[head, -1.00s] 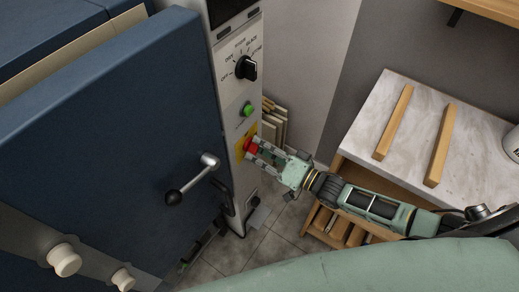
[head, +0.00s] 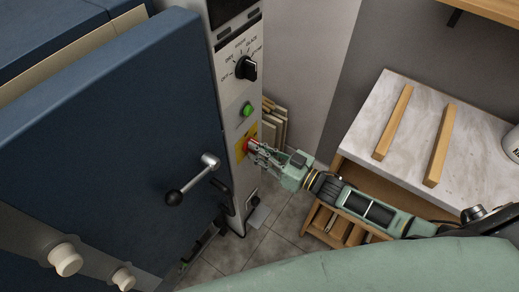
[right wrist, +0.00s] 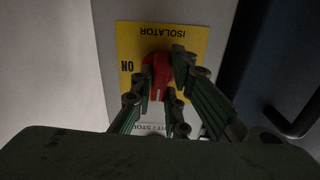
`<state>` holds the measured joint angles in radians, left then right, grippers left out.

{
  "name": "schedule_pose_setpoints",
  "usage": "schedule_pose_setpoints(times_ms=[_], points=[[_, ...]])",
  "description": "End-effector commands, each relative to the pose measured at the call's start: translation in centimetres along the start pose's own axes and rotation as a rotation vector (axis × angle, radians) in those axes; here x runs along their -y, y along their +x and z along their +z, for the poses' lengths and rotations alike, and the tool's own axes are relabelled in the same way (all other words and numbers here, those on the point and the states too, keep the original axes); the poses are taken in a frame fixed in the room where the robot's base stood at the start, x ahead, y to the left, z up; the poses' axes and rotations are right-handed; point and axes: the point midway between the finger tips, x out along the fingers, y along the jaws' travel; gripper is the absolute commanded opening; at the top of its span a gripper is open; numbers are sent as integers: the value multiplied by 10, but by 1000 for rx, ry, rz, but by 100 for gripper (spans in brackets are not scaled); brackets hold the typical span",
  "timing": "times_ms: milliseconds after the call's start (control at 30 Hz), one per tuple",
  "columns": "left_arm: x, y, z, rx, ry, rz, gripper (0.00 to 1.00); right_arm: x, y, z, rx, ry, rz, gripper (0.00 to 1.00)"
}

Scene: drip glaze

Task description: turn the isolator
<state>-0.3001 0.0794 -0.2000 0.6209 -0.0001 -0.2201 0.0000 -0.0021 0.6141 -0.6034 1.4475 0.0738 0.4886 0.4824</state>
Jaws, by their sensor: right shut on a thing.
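The isolator is a red knob (right wrist: 157,76) on a yellow plate (right wrist: 128,45) marked "ISOLATOR" and "ON", seen upside down in the right wrist view. In the head view the yellow plate (head: 240,148) sits low on the grey control panel, with the knob (head: 253,144) mostly hidden by my fingers. My right gripper (head: 258,151) is at the plate, shut on the red knob; its fingers (right wrist: 156,98) stand on both sides of the knob in the right wrist view. My left gripper is not in view.
Above the isolator are a green button (head: 247,110) and a black selector dial (head: 246,69). The blue kiln door (head: 120,130) with its lever handle (head: 193,180) stands to the left. A marble-topped table (head: 420,125) with wooden bars is at right.

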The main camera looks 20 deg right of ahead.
Motion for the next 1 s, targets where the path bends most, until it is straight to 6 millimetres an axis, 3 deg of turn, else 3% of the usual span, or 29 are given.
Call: schedule_pose_setpoints(times_ms=[700, 733, 900, 1000], points=[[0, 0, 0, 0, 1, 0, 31, 0, -1, 2, 5, -73, 0, 0], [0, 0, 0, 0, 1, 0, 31, 0, -1, 2, 5, -73, 0, 17], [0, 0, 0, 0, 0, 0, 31, 0, -1, 1, 3, -71, 0, 31], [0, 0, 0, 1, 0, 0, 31, 0, 0, 1, 2, -71, 0, 33]])
